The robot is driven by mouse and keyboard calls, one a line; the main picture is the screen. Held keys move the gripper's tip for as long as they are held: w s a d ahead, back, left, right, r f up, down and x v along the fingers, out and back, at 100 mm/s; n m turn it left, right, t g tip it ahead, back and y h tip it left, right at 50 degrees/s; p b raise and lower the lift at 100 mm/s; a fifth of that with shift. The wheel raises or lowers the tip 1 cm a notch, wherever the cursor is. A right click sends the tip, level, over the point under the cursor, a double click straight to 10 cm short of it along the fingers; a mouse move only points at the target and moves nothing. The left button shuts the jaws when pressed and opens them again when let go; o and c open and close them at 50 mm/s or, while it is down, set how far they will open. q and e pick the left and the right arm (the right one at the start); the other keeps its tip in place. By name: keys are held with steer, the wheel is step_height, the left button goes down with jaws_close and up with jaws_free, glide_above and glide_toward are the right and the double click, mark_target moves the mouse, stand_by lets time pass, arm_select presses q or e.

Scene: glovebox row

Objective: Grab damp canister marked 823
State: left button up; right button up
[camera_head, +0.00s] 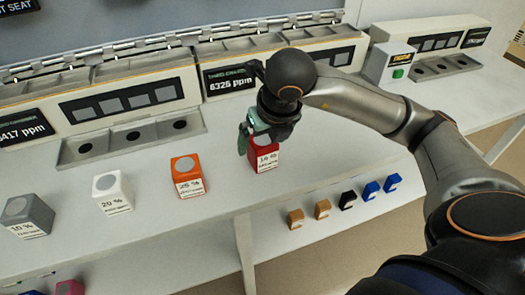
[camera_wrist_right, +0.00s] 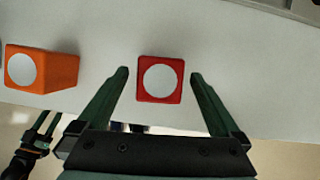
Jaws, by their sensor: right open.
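A red canister (camera_head: 265,157) with a white label stands on the white bench. Its label is partly readable as a percent figure, but the small print is too blurred to tell a number such as 823. My right gripper (camera_head: 259,138) is open just above it. In the right wrist view the red canister (camera_wrist_right: 160,80) lies between and beyond the two spread green fingers (camera_wrist_right: 160,75), with gaps on both sides. An orange canister (camera_head: 187,176), a white one (camera_head: 112,193) and a grey one (camera_head: 27,215) stand to the left. My left gripper (camera_wrist_right: 46,124) shows small in the wrist view.
Machines with ppm displays (camera_head: 230,77) and a shallow tray with round recesses (camera_head: 132,139) line the back. Several small coloured blocks (camera_head: 348,200) sit below the front edge. A box with a green button (camera_head: 390,65) stands at right. Bench between canisters is clear.

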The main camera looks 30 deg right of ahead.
steer(key=x, duration=0.4)
steer(key=shift+f, duration=0.1)
steer(key=shift+s, duration=0.1)
steer(key=c, duration=1.4)
steer(key=shift+c, duration=0.5)
